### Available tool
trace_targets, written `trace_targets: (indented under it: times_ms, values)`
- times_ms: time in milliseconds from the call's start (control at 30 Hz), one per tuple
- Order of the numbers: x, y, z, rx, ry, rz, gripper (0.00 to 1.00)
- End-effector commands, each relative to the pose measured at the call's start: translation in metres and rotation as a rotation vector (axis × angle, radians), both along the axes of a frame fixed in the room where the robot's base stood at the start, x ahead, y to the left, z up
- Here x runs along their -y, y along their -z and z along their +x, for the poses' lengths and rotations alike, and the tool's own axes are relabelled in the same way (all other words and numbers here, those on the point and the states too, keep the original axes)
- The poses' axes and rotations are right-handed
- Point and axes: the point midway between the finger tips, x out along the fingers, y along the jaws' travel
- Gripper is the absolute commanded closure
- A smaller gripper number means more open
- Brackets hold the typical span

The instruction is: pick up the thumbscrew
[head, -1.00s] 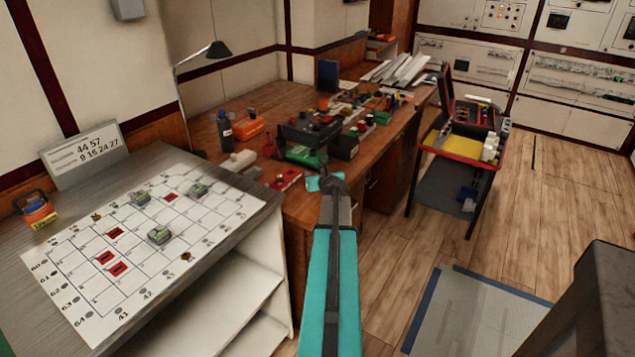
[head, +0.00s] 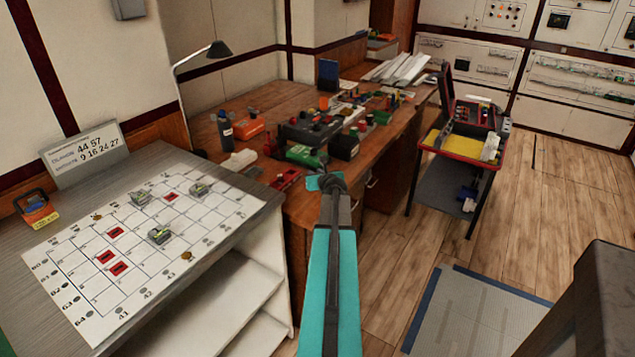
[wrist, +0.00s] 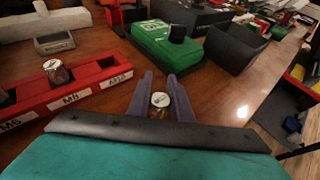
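The thumbscrew (wrist: 160,103) is a small brass-brown piece with a pale round top. It sits between the two fingers of my gripper (wrist: 161,82) in the wrist view, close to both, and the fingers look shut on it. Its lower end is hidden. In the head view my gripper (head: 326,183) is at the near edge of the wooden desk, and the thumbscrew is too small to make out there.
A green-lidded box (wrist: 165,43) and a dark open bin (wrist: 236,48) stand beyond. Bare desk is to the right.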

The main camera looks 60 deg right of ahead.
Motion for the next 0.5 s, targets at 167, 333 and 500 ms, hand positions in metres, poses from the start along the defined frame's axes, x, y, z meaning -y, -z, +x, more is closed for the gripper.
trace_targets:
  times_ms: [167,333,500]
  values:
    - [0.0,0.0,0.0,0.0,0.0,0.0,1.0]
    - [0.0,-0.002,0.0,0.001,0.0,-0.001,1.0]
    - [0.0,-0.013,0.0,0.0,-0.001,-0.002,1.0]
